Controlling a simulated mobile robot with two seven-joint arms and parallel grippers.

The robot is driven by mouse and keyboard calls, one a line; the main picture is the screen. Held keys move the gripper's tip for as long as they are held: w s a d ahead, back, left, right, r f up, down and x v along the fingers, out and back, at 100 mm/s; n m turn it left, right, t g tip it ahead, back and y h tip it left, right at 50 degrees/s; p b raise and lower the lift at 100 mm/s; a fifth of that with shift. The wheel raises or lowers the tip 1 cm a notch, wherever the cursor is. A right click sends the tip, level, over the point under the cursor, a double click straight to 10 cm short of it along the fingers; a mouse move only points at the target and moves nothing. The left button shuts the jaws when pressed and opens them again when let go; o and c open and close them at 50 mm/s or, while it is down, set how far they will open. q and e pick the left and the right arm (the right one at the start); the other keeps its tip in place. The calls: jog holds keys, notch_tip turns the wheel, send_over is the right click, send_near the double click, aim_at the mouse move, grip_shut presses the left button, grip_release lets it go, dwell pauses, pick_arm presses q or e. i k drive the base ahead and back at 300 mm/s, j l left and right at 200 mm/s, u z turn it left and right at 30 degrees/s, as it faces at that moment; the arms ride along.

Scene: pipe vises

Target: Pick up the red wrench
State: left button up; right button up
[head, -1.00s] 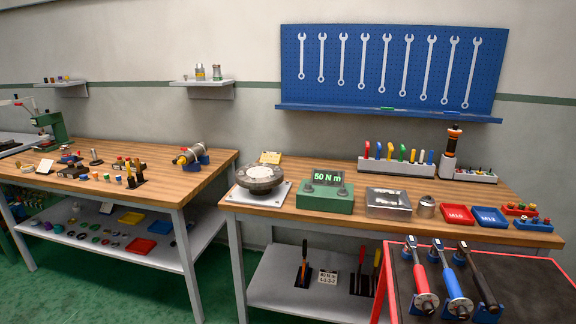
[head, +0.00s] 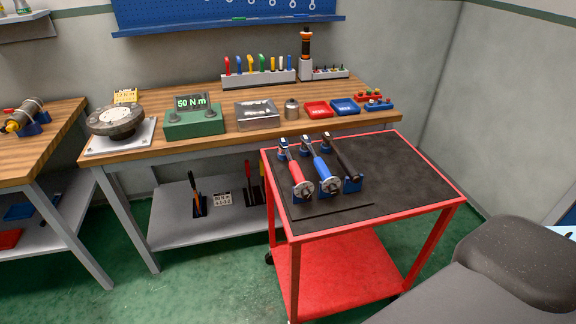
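The red wrench (head: 296,172) lies on the black top of the red cart (head: 402,176), leftmost of three wrenches side by side. No gripper shows in the head view. A dark grey rounded part, probably of my own arm, fills the lower right corner, well apart from the wrenches.
Behind the cart is a wooden bench (head: 222,142) with a green 50 N m display unit (head: 194,119), a tool rack (head: 258,78) and red and blue trays (head: 345,106). The cart's right half is bare. Green floor is open left of the cart.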

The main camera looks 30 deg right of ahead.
aim_at(283, 143)
jog(key=i+l, duration=0.1)
jog(key=l, duration=0.75)
jog(key=i+l, duration=0.15)
jog(key=l, duration=0.3)
jog(key=z, duration=0.05)
